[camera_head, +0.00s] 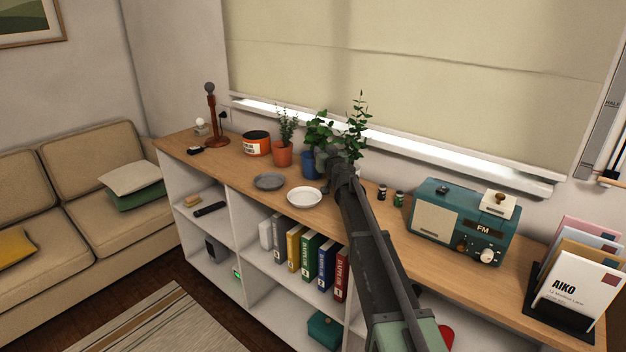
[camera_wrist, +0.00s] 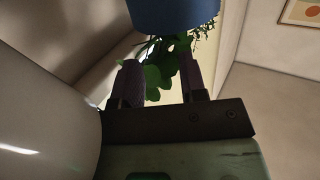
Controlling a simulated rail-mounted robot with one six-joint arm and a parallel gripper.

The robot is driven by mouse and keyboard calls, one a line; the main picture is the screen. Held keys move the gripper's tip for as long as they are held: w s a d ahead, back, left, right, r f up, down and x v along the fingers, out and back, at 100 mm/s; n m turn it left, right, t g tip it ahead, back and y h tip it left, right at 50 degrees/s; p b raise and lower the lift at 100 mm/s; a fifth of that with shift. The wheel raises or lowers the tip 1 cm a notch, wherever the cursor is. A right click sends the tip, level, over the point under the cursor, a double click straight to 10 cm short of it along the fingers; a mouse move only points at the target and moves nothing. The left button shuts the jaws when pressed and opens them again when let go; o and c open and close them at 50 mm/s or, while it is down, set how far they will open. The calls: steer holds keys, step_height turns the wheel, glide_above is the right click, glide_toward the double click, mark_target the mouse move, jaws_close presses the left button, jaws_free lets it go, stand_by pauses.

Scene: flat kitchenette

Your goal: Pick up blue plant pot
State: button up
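The blue plant pot (camera_head: 308,166) stands on the wooden counter in the head view, with a leafy green plant in it. My gripper (camera_head: 324,158) is at its right side, close to it, and partly covers it. In the wrist view the blue pot (camera_wrist: 175,14) shows at the top edge, upside down, with leaves hanging below. The two dark fingers of my gripper (camera_wrist: 160,66) are apart, with leaves visible between them. The fingertips are near the pot; I cannot tell whether they touch it.
An orange pot (camera_head: 282,154) with a plant stands just left of the blue pot. A second taller plant (camera_head: 357,125) rises behind my arm; its base is hidden. A grey plate (camera_head: 269,181) and a white plate (camera_head: 304,197) lie in front. A teal radio (camera_head: 463,222) stands right.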

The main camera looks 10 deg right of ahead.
steer(key=w, duration=0.5)
steer(key=w+a, duration=0.1)
steer(key=w, duration=0.1)
steer(key=shift+w, duration=0.2)
steer(key=shift+s, duration=0.1)
jaws_close()
stand_by(0.9)
